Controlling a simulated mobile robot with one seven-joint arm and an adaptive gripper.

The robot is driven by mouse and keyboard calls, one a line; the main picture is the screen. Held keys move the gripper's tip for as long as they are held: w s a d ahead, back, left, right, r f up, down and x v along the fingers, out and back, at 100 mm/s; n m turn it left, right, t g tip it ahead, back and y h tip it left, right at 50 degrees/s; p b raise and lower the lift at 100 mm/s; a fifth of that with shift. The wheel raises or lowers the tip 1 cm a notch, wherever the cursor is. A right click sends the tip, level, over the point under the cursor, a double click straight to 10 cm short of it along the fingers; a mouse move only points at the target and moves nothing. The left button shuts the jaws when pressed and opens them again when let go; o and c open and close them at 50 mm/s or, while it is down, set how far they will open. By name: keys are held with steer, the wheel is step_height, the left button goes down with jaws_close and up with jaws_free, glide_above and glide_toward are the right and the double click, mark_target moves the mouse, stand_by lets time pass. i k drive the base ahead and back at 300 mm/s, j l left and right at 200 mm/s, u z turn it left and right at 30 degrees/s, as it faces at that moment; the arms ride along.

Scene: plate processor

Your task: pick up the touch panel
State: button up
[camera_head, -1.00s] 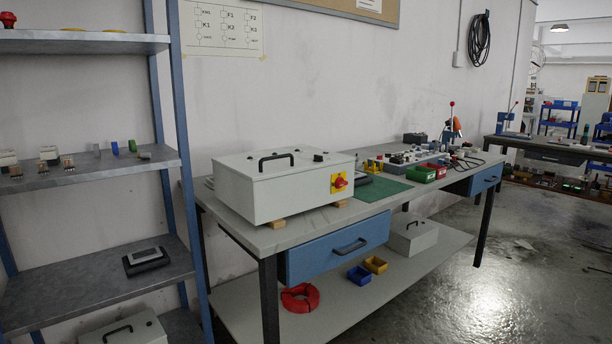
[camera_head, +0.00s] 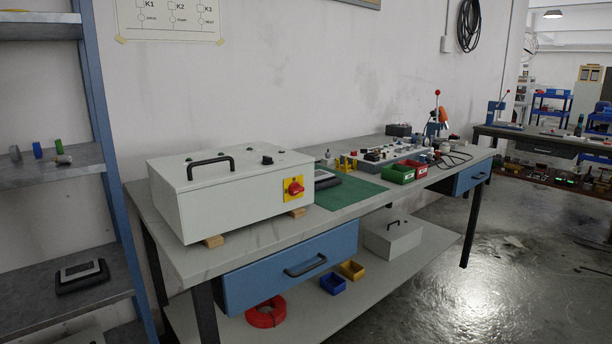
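A dark device with a grey screen (camera_head: 81,275), which looks like a touch panel, lies on the lower grey shelf (camera_head: 30,290) of the blue-framed rack at the left. A second dark, flat device with a light face (camera_head: 327,179) lies on the workbench just right of the large grey box, which partly hides it. I cannot tell from this view which of the two is the touch panel. My gripper is not in view.
The grey control box (camera_head: 235,190) with a black handle and red switch stands on the workbench (camera_head: 190,262). A green mat (camera_head: 348,192), red and green bins (camera_head: 397,174) and small parts lie right of it. The floor (camera_head: 480,265) at right is open.

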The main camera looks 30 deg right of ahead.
mark_target(320, 175)
steer(key=i+l+u, duration=0.1)
steer(key=l, duration=0.5)
steer(key=i+l, duration=0.15)
steer(key=l, duration=0.45)
steer(key=i+l+u, duration=0.15)
steer(key=l, duration=1)
steer(key=u, duration=0.05)
